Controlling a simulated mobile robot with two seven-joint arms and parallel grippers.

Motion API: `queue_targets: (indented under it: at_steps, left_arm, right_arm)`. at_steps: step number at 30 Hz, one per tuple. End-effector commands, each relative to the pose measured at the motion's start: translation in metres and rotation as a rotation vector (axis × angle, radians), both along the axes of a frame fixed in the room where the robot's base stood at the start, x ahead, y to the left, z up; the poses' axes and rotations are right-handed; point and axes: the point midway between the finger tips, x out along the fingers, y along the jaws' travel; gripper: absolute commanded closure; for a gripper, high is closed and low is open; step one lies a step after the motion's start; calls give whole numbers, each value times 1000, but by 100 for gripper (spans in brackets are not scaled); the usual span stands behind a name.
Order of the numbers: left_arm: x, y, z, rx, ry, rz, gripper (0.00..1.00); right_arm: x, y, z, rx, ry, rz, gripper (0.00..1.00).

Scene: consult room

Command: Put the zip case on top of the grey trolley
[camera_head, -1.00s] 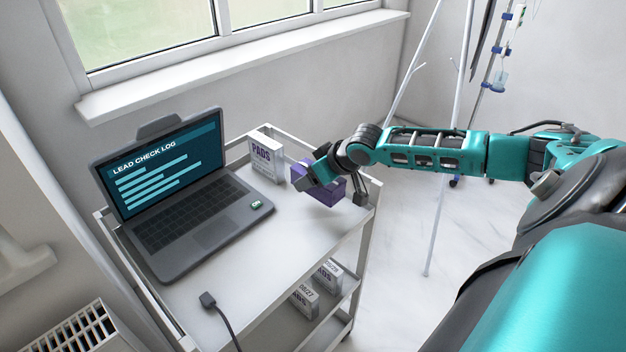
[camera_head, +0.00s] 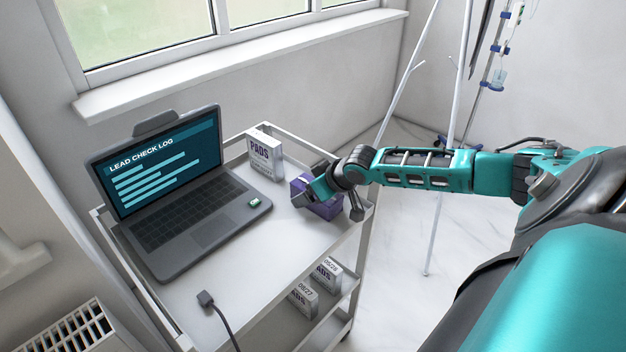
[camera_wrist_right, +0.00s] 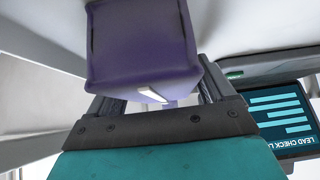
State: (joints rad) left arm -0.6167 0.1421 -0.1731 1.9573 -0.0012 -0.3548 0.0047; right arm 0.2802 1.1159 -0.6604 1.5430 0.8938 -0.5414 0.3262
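The purple zip case (camera_head: 322,208) is at the right side of the grey trolley's top (camera_head: 262,262), low over or on its surface; I cannot tell if it touches. My right gripper (camera_head: 311,194) is shut on the case from above. In the right wrist view, the case (camera_wrist_right: 140,45) fills the upper middle, with a pale zip pull on its near face. The gripper fingers (camera_wrist_right: 158,90) lie on either side of it, their tips hidden by the case. My left gripper is not in view.
An open laptop (camera_head: 190,222) takes up the left of the trolley top. A PADS box (camera_head: 265,157) stands just behind the case. A cable plug (camera_head: 205,299) lies at the front. More boxes (camera_head: 303,297) sit on the lower shelf. A white stand (camera_head: 437,230) is to the right.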

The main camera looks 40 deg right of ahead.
Motion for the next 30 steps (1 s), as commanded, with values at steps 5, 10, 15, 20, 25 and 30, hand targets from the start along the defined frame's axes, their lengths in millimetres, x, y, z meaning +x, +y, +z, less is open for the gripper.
queue_targets:
  at_steps: [5,10,15,20,25,30]
  left_arm:
    - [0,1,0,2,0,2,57]
    - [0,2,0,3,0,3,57]
    - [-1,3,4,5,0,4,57]
    - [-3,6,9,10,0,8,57]
    - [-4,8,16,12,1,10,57]
    - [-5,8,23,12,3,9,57]
  right_arm:
    - [0,0,0,0,0,0,6]
    - [0,0,1,-1,0,1,6]
    - [-9,-2,13,-3,2,0,6]
    - [-29,-5,36,-7,3,2,6]
    - [-51,-6,61,-7,3,2,6]
    - [-67,-8,80,-9,2,1,6]
